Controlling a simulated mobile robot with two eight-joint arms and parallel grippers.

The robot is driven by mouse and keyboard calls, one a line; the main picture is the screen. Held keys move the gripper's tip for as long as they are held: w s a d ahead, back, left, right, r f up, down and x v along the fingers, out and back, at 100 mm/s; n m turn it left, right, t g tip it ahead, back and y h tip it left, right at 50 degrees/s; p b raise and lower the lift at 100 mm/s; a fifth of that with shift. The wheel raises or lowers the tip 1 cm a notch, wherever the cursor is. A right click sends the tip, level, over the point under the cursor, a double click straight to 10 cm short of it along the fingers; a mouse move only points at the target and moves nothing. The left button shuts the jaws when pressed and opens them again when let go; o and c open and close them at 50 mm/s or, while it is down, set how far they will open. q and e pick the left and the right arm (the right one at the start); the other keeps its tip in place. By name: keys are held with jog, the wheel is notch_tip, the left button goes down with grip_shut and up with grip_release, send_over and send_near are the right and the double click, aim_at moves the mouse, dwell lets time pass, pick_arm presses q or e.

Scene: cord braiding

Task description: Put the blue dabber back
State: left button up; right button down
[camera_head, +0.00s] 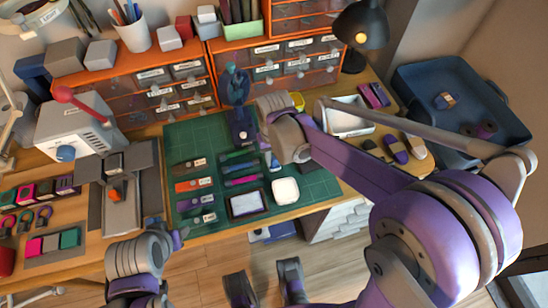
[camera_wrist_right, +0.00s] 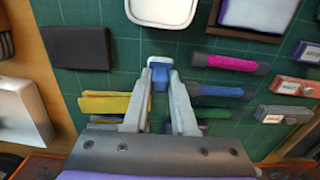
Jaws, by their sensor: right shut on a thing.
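The blue dabber (camera_wrist_right: 158,77) is a small blue piece between the fingertips of my right gripper (camera_wrist_right: 158,80) in the right wrist view. The gripper is shut on it, over the green cutting mat (camera_wrist_right: 160,42). Whether it touches the mat is unclear. In the head view my right gripper (camera_head: 273,158) is right of the pens, with its fingers largely hidden by its wrist. My left gripper (camera_head: 170,238) hangs at the table's front edge, and its jaws are not clear.
Magenta (camera_wrist_right: 230,62), blue (camera_wrist_right: 218,90) and green (camera_wrist_right: 214,113) pens lie beside the right gripper, with a yellow tool (camera_wrist_right: 105,104) opposite. A white pad (camera_head: 285,190) and framed pad (camera_head: 248,204) lie in front. A dark stand (camera_head: 238,95) and drawers (camera_head: 165,95) stand behind.

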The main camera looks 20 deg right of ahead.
aim_at(274, 159)
pick_arm(q)
jog(key=shift+f, duration=0.1)
pick_arm(e)
jog(key=c, duration=1.1)
grip_release()
jog(key=shift+f, duration=0.15)
jog(key=shift+c, duration=0.2)
jog(key=o, duration=0.4)
jog(key=shift+r, duration=0.25)
notch_tip(274, 159, up, 12)
jog(key=p, duration=0.2)
pick_arm(q)
notch_tip(274, 159, up, 2)
jog(key=shift+w, duration=0.1)
pick_arm(e)
jog(key=s+d+f+t, duration=0.1)
jog(key=s+d+f, duration=0.1)
jog(key=s, duration=0.3)
jog(key=s+d+f+t, duration=0.2)
jog(key=s, duration=0.3)
jog(key=s+d+f+t, duration=0.2)
jog(key=s, duration=0.3)
jog(key=shift+s+d+f, duration=0.2)
jog(key=shift+s+d, duration=0.1)
jog(key=shift+s, duration=0.05)
